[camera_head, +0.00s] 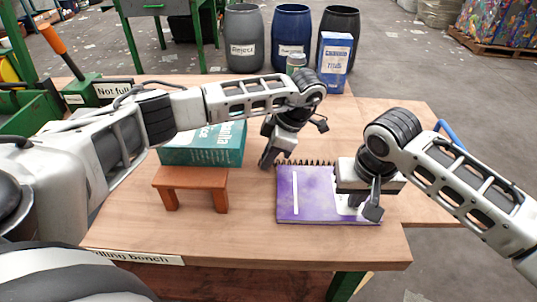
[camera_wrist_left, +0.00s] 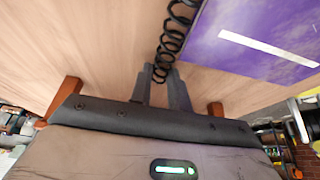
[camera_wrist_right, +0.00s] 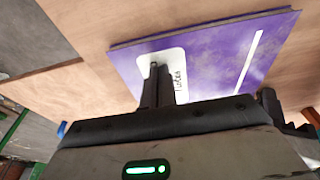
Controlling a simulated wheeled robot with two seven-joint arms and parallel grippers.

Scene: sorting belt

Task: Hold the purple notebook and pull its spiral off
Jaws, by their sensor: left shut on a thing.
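The purple notebook (camera_head: 318,188) lies flat on the bench, with a white stripe and a white label (camera_wrist_right: 177,58) on its cover. Its black spiral (camera_head: 308,164) runs along the far edge; it also shows in the left wrist view (camera_wrist_left: 177,32). I cannot tell whether the spiral still passes through the holes. My left gripper (camera_head: 268,163) is shut on the spiral's end, just off the notebook's far left corner. My right gripper (camera_head: 372,207) is over the right part of the cover, fingers together and tips down on the label, with no object between them.
A blue and white carton (camera_head: 335,60) and a can (camera_head: 296,63) stand at the back. The bench (camera_head: 225,245) is clear in front.

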